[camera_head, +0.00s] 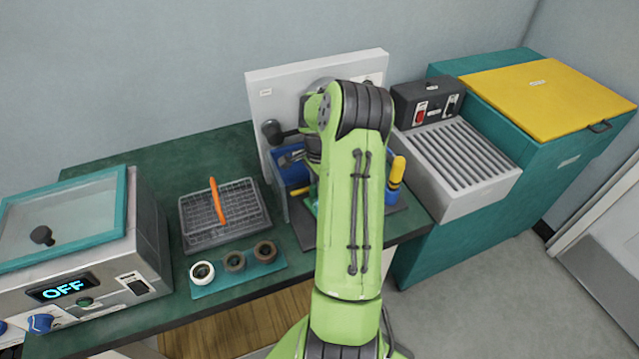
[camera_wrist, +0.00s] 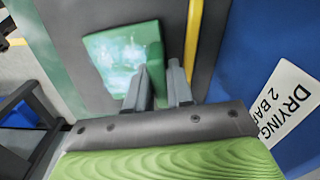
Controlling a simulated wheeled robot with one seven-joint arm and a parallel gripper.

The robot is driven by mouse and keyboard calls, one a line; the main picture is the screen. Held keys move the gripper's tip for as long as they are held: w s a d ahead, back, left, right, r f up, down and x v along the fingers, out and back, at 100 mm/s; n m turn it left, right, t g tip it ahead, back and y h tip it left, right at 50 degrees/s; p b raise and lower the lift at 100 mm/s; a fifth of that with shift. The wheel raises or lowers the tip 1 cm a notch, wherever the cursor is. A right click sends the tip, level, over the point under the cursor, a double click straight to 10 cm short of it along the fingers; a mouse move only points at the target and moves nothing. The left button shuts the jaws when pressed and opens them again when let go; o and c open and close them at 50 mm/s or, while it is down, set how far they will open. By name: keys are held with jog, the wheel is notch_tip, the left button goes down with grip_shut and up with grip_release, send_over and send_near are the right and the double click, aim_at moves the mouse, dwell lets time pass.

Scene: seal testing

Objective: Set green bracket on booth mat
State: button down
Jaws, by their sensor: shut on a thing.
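The green bracket (camera_wrist: 115,58) shows in the wrist view as a pale, glossy green plate with a darker upright flange. My gripper (camera_wrist: 163,72) has its two grey fingers at that flange and is shut on it. The plate lies over a grey surface (camera_wrist: 75,18), which looks like the booth mat; I cannot tell whether they touch. In the head view, a sliver of green bracket (camera_head: 310,198) shows beside my arm, in front of the blue booth (camera_head: 284,172). The grey mat (camera_head: 301,234) shows partly there. My arm hides the gripper.
A ribbed grey unit (camera_head: 460,160) stands right.

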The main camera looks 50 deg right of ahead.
jog(key=shift+f, duration=0.1)
jog(key=c, duration=0.9)
grip_release()
notch_tip(320, 180, up, 6)
jog(key=p, duration=0.4)
